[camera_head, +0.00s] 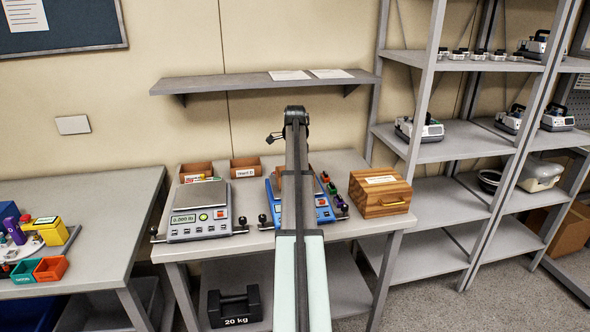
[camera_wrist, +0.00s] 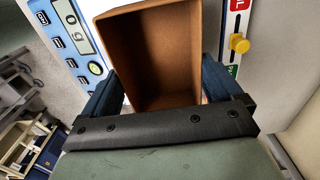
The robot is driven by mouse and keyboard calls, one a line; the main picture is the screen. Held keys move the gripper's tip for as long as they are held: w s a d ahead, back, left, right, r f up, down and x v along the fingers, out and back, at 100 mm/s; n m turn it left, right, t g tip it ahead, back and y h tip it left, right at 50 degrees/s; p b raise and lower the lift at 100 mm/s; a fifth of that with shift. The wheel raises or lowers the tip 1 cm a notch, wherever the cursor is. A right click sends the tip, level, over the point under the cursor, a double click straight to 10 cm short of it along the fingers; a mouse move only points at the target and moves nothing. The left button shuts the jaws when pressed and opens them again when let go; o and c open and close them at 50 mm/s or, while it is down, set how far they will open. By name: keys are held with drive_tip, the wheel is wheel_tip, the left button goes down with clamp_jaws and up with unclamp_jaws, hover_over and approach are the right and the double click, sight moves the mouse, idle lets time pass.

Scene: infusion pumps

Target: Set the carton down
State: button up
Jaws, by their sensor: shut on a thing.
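The carton (camera_wrist: 152,50) is an open brown box, empty inside, seen from above in the wrist view. My gripper (camera_wrist: 163,82) is shut on it, with one blue finger on each side. Whether the carton touches the scale I cannot tell. In the head view my arm hides the gripper and most of the carton, above the blue scale (camera_head: 323,209).
A grey scale (camera_head: 199,220) stands left of the blue one on the bench (camera_head: 175,251). Two small labelled cartons (camera_head: 197,171) (camera_head: 245,167) are behind. A wooden box (camera_head: 380,192) with a yellow handle stands to the right. A shelf (camera_head: 262,82) hangs above.

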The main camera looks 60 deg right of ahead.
drive_tip(key=shift+f, duration=0.1)
drive_tip(key=o, duration=0.7)
drive_tip(key=shift+o, duration=0.2)
wheel_tip(320, 180, up, 12)
idle(0.3)
drive_tip(key=shift+s, duration=0.1)
